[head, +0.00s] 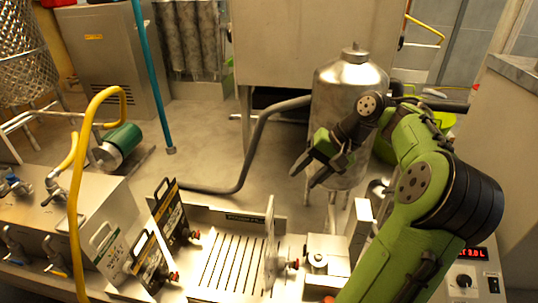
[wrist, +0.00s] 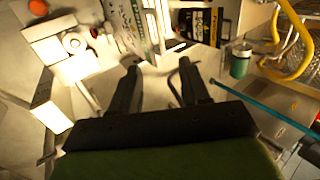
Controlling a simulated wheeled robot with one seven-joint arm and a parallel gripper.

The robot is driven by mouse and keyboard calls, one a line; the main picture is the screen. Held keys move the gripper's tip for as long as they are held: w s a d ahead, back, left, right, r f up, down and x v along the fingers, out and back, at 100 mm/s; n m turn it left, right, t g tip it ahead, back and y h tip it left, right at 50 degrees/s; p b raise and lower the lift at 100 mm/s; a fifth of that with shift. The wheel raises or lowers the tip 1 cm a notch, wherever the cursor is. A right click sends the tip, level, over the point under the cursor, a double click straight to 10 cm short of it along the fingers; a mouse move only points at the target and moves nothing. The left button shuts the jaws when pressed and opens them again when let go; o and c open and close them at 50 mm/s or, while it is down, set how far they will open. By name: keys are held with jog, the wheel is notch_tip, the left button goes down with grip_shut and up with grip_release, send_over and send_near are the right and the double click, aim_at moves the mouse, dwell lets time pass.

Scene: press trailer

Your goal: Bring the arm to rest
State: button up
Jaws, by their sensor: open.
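My green arm rises from the lower right in the head view and bends to the left. My gripper (head: 308,172) is in the air above and behind the press bench, in front of the steel tank. Its two dark fingers are apart with nothing between them. In the wrist view my gripper (wrist: 158,82) also shows its fingers spread and empty, with the bench beyond them.
The steel bench has a slotted tray (head: 238,262), black labelled plates (head: 172,215) with handles, and a white block (head: 327,258). A steel tank (head: 350,85) stands close behind my gripper. A yellow hose (head: 76,200) arches at left; a teal pole (head: 150,75) stands behind.

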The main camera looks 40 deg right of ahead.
jog(key=shift+w+a+f, duration=0.1)
jog(key=shift+w+f, duration=0.05)
jog(key=w+a+f+n+g+h+b, duration=0.1)
jog(key=w+a+n+g, duration=0.1)
jog(key=a, duration=0.7)
jog(key=w+a+f+n+g+h, duration=0.2)
jog(key=w+a, duration=0.1)
jog(key=a, duration=0.6)
jog(key=s+a+f+n+t+h+b, duration=0.1)
jog(key=s+a+n+t, duration=0.3)
jog(key=s+a, duration=0.6)
jog(key=s+n, duration=0.2)
jog(key=s, duration=0.1)
jog(key=shift+s+f+b, duration=0.25)
jog(key=shift+s+b, duration=0.15)
jog(key=shift+a, duration=0.15)
